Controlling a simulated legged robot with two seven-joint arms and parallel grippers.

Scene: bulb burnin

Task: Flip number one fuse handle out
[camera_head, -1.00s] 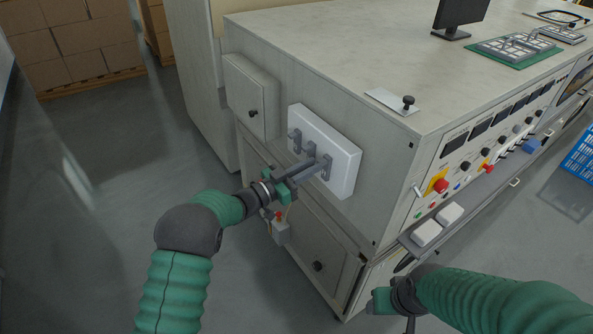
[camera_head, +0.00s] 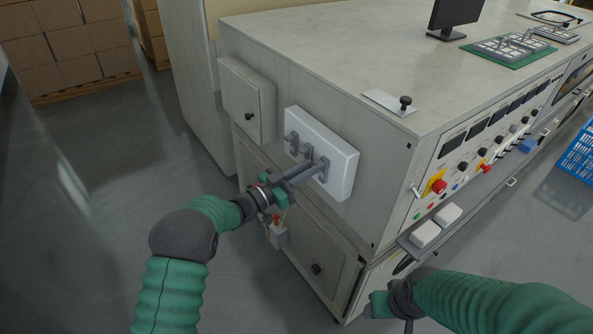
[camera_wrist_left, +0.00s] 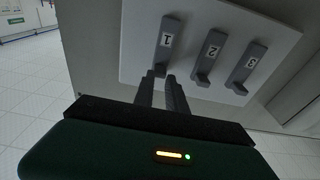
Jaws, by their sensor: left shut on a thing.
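A white fuse panel (camera_head: 338,152) is on the side wall of the grey console. It carries three grey fuse handles, labelled 1, 2 and 3 in the left wrist view. The number one handle (camera_wrist_left: 166,45) is at the left there and is the rightmost handle (camera_head: 323,170) in the head view. Handles two (camera_wrist_left: 209,57) and three (camera_wrist_left: 245,67) are beside it, untouched. My left gripper (camera_head: 316,170) is shut on the lower end of handle one; its fingertips (camera_wrist_left: 160,77) also show there. My right gripper (camera_head: 378,303) is low beside the console's front corner; its fingers are unclear.
A small grey box with a red button (camera_head: 278,233) hangs below my left gripper. A grey cabinet box (camera_head: 248,98) is left of the panel. The console top (camera_head: 320,60) holds a monitor (camera_head: 457,14). Open floor lies to the left.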

